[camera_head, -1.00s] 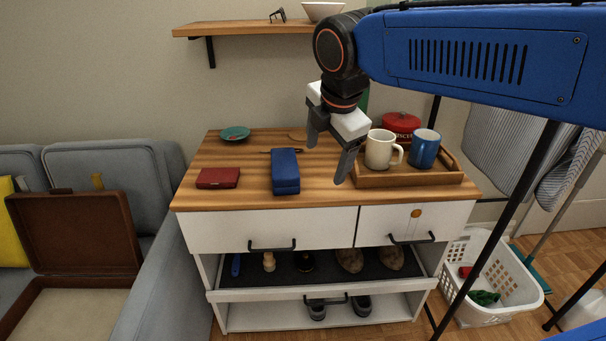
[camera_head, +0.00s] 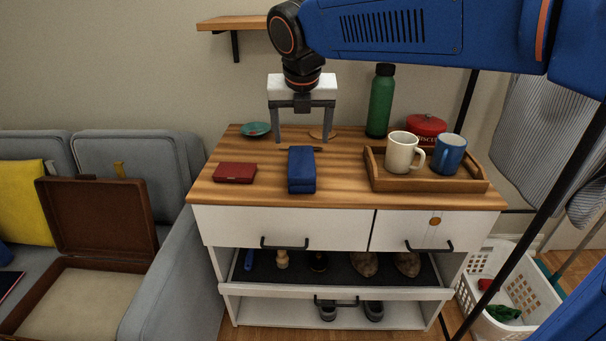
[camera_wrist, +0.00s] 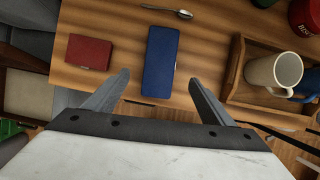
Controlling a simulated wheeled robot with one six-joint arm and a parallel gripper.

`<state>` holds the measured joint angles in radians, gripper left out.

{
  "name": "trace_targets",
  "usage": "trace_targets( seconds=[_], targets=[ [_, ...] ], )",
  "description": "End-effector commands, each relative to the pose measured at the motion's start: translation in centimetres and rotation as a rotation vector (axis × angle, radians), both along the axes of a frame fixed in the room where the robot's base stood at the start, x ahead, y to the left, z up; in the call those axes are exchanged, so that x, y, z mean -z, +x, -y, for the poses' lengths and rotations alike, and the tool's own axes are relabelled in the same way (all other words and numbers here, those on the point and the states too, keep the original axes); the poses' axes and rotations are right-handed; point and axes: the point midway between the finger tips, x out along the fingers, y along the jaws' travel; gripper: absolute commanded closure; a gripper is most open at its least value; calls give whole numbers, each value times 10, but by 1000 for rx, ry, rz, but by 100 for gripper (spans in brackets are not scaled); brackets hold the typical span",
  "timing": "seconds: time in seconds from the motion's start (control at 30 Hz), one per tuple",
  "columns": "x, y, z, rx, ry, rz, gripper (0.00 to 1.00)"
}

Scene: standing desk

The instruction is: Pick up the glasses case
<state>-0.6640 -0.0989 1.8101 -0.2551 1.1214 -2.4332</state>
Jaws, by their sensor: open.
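The glasses case is most likely the long blue case (camera_head: 301,170) lying on the wooden top of the cabinet, near its front middle. In the wrist view the blue case (camera_wrist: 161,62) lies ahead of my fingers, roughly centred between them. My gripper (camera_head: 305,140) is open and empty, pointing down above the top, with its two fingers spread. In the head view it appears just above and behind the case, apart from it. Both fingers of my gripper (camera_wrist: 158,80) also show in the wrist view.
A dark red case (camera_head: 234,172) lies left of the blue one. A wooden tray (camera_head: 430,183) with a cream mug (camera_head: 402,152) and a blue mug (camera_head: 448,154) stands at right. A spoon (camera_wrist: 168,11) lies behind the blue case. A green bottle (camera_head: 380,102) stands at the back.

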Motion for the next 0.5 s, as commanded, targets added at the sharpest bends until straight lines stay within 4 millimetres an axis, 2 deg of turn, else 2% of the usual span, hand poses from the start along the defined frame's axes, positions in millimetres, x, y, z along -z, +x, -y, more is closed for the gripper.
trace_targets(
  seconds=[0.3, 0.5],
  targets=[
    [52, 21, 0, 3, -1, -3, 23],
    [69, 28, 0, 3, 1, -1, 23]
  ],
)
